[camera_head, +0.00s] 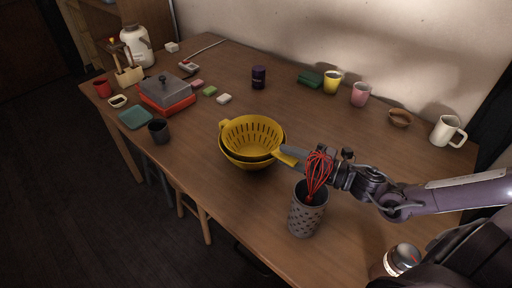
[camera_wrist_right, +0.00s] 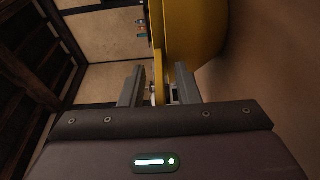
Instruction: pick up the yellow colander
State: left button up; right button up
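The yellow colander (camera_head: 252,130) sits near the middle of the wooden table, with a second yellow rim or bowl showing just below it. Its handle points right, toward my right gripper (camera_head: 289,156). In the right wrist view the yellow colander (camera_wrist_right: 195,35) fills the top, and its handle (camera_wrist_right: 158,75) runs down between the two fingers of the right gripper (camera_wrist_right: 160,88). The fingers stand apart around the handle, with a gap visible on the left side. My left gripper is not in view.
A patterned grey holder (camera_head: 306,215) with a red whisk (camera_head: 318,172) stands close in front of the right gripper. A dark cup (camera_head: 159,131) and red-based grill (camera_head: 167,95) stand left. The table behind the colander is mostly clear.

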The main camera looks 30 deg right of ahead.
grip_shut()
jog(key=shift+r, duration=0.15)
